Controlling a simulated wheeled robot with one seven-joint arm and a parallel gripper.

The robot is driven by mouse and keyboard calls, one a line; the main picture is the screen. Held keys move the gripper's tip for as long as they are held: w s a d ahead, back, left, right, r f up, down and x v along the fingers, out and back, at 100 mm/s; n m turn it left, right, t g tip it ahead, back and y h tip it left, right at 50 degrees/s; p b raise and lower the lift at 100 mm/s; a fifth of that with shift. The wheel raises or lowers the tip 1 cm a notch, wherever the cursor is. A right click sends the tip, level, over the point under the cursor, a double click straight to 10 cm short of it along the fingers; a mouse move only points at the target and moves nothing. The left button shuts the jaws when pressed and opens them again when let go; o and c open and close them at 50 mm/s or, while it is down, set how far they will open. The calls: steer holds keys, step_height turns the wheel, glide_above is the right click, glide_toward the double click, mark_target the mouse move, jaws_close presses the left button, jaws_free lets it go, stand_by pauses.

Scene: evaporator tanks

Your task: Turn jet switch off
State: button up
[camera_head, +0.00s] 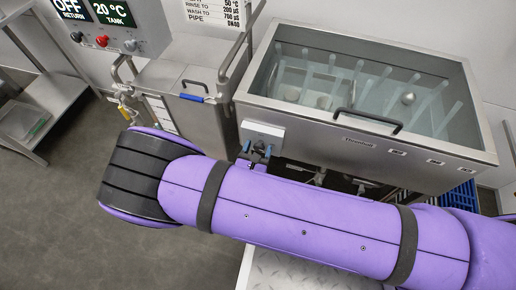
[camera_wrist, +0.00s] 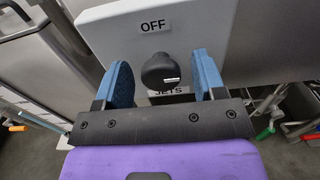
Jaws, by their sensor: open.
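The jet switch is a round black knob (camera_wrist: 161,70) on a light grey box, seen in the wrist view. An "OFF" label sits above the knob and a partly hidden "JETS" label below it. A small white mark shows on the knob's lower right. My gripper (camera_wrist: 160,77) is open, with one blue finger on each side of the knob and a gap on both sides. In the head view, my gripper (camera_head: 256,152) is at the front of the switch box (camera_head: 262,133) on the tank's left corner. The knob is hidden there.
The steel tank (camera_head: 330,147) holds water and has a black handle (camera_head: 368,121) on its front rim. A second steel tank (camera_head: 178,80) stands to the left. A control panel (camera_head: 118,25) with "OFF" and "20 °C" displays is at the upper left. Open floor lies at the lower left.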

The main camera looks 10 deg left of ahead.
steer(key=c, duration=0.9)
steer(key=n, duration=0.5)
steer(key=shift+a, duration=0.1)
steer(key=n, duration=0.4)
steer(key=shift+f, duration=0.1)
steer(key=n, duration=0.5)
steer(key=shift+a, duration=0.1)
steer(key=shift+f+n, duration=0.15)
steer(key=shift+n, duration=1.75)
